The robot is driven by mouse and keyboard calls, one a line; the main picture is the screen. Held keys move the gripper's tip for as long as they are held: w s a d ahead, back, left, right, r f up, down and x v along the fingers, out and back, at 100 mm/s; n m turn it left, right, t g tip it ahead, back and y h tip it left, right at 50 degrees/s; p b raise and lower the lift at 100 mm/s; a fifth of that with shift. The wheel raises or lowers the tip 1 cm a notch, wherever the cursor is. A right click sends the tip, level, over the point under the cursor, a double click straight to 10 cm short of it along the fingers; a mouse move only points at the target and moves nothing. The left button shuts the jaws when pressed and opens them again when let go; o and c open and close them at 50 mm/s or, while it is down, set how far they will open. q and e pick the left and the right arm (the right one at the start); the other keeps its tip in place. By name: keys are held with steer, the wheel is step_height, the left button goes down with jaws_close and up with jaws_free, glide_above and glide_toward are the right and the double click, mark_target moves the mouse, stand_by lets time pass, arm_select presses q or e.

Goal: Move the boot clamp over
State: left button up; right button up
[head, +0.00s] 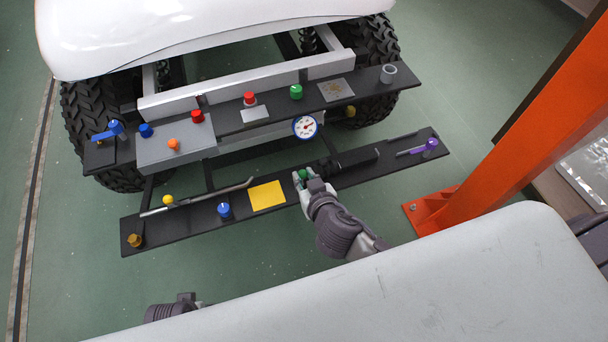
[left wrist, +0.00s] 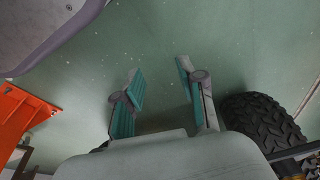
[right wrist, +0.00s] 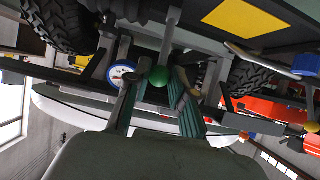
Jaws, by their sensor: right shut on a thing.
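My right gripper (head: 302,179) is at the front black shelf (head: 185,225), shut around a green-knobbed piece (head: 304,174). The green ball (right wrist: 159,76) shows between its fingers in the right wrist view. A dark ridged piece (head: 328,167) and a black block (head: 357,158) lie just right of the gripper. I cannot tell for sure which piece is the boot clamp; the fingers hide the green piece's lower part. My left gripper (left wrist: 160,68) is open and empty over the green floor, its fingers apart.
On the front shelf are a yellow square (head: 267,196), a blue knob (head: 224,210), a yellow-knobbed rod (head: 168,200) and a purple-knobbed lever (head: 430,145). A dial gauge (head: 305,127) is behind the gripper. An orange post (head: 510,140) stands at right.

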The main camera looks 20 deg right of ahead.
steer(key=shift+s+f, duration=0.15)
steer(key=shift+s+f, duration=0.15)
steer(key=shift+s, duration=0.05)
arm_select(q)
steer(key=shift+w+r+b, duration=0.25)
steer(key=shift+r+b, duration=0.1)
steer(key=shift+r, duration=0.8)
arm_select(e)
steer(key=shift+s+f, duration=0.3)
steer(key=shift+s, duration=0.5)
arm_select(q)
steer(key=shift+f, duration=0.1)
step_height(320, 180, up, 4)
steer(key=shift+w+r+b, duration=0.15)
steer(key=shift+r+b, duration=0.05)
steer(key=shift+b, duration=0.4)
arm_select(e)
steer(key=shift+s+f, duration=0.65)
steer(key=shift+s, duration=0.25)
steer(key=shift+f, duration=0.15)
